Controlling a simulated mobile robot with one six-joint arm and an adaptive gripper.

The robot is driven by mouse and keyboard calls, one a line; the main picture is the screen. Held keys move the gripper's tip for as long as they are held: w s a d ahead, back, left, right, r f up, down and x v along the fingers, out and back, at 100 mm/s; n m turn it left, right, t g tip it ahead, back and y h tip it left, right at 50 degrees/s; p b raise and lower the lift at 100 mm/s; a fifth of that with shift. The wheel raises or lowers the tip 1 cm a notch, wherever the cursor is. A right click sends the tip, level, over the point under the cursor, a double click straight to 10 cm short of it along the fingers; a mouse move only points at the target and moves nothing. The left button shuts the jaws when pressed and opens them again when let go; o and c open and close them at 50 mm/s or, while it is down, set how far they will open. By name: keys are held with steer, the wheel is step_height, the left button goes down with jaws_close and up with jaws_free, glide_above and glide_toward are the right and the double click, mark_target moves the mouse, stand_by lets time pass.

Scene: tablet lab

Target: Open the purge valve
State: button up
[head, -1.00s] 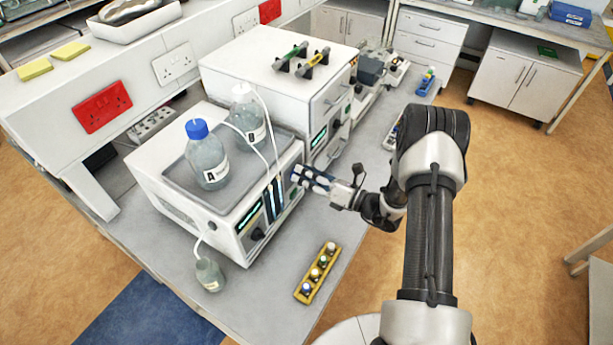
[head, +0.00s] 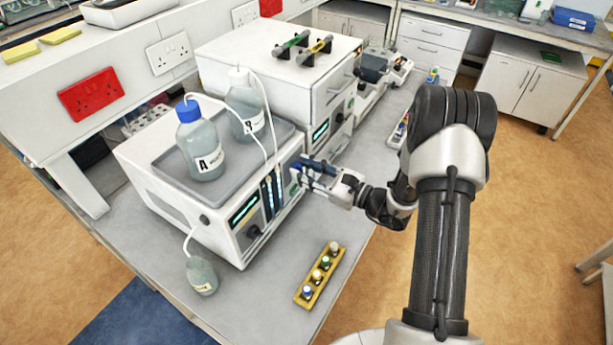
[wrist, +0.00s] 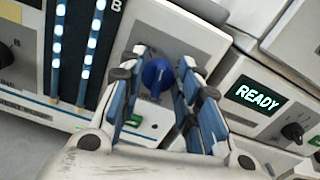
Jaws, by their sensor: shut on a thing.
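The purge valve is a round blue knob (wrist: 157,75) on the pale front panel of the pump unit (head: 232,225), right of the lit vertical strips. In the wrist view my gripper (wrist: 160,72) has one blue-padded finger on each side of the knob and is shut on it. The finger pads hide parts of the knob's sides. In the head view my gripper (head: 304,172) reaches the right end of the unit's front face from the right, and its fingers mostly hide the knob.
Bottle A (head: 203,150) and bottle B (head: 247,112) stand in the tray on top, with tubes hanging down the front. A small waste bottle (head: 202,276) and a yellow vial rack (head: 320,274) stand on the bench. A display reading READY (wrist: 258,97) is to the right.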

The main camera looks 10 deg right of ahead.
steer(key=shift+s+a+f+n+b, duration=0.1)
steer(key=shift+n+b, duration=1.55)
steer(key=shift+b, duration=0.05)
steer(key=shift+s+a+f+n+b, duration=0.1)
steer(key=shift+n+b, duration=1.55)
steer(key=o, duration=1)
steer(key=shift+c, duration=0.2)
steer(key=shift+d, duration=0.1)
steer(key=v, duration=1.2)
steer(key=shift+r, duration=0.1)
